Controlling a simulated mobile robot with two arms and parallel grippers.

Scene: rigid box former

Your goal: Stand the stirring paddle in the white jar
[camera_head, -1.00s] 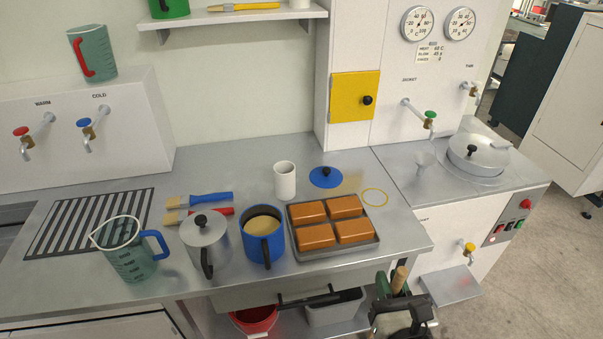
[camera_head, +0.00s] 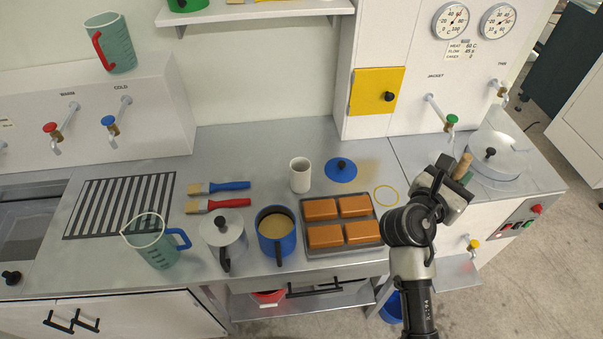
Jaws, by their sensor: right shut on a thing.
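The white jar (camera_head: 300,176) stands upright on the steel counter, behind the blue pot, with nothing seen standing out of it. My right gripper (camera_head: 452,180) is raised over the right part of the counter, well to the right of the jar. It is shut on the stirring paddle (camera_head: 463,166), whose wooden end shows just beyond the fingers. My left gripper is not in view.
Left of the jar lie a blue brush (camera_head: 229,186) and a red brush (camera_head: 217,204). In front stand a lidded metal pot (camera_head: 222,236), a blue pot (camera_head: 277,243) and a measuring jug (camera_head: 152,246). A tray of orange blocks (camera_head: 345,247) and a blue lid (camera_head: 341,170) are between jar and gripper.

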